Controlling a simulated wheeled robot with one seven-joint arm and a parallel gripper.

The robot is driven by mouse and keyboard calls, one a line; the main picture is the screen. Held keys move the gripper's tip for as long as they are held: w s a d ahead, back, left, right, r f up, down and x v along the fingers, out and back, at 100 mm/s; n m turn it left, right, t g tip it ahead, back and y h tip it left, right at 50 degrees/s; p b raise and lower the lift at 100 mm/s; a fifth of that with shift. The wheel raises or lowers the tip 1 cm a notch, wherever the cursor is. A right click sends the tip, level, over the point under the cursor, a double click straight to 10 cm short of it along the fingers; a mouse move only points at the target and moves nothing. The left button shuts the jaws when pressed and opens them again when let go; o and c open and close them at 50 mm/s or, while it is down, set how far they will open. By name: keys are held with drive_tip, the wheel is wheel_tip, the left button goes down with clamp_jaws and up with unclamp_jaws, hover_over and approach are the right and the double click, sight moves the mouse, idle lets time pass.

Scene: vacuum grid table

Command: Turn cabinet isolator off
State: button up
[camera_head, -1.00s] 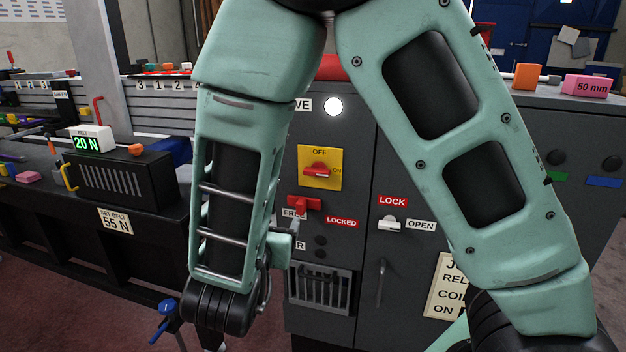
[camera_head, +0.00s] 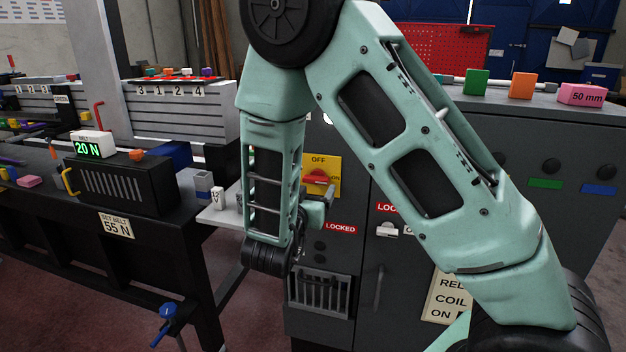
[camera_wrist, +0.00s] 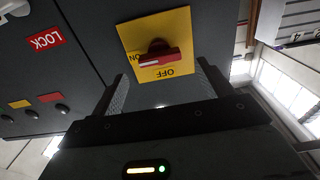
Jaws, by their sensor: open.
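The cabinet isolator is a red rotary handle (camera_head: 317,179) on a yellow plate (camera_head: 335,163) on the grey cabinet front. In the wrist view the red handle (camera_wrist: 160,59) lies crosswise on the yellow plate (camera_wrist: 131,38), which appears upside down. Its white-marked end points toward ON. My gripper (camera_wrist: 165,82) is open and empty in the wrist view, with its two fingers apart and the handle showing beyond, between their tips. I cannot tell whether the fingers touch the plate.
A LOCKED label (camera_head: 341,229) sits below the isolator, and a LOCK label (camera_wrist: 46,39) with a white switch (camera_wrist: 14,8) is beside it. A workbench with a black belt box (camera_head: 125,182) stands left. Coloured blocks lie on the cabinet top.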

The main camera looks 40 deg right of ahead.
sight(314, 180)
drive_tip(key=shift+x, duration=2)
drive_tip(key=c, duration=1)
drive_tip(key=shift+p, duration=0.3)
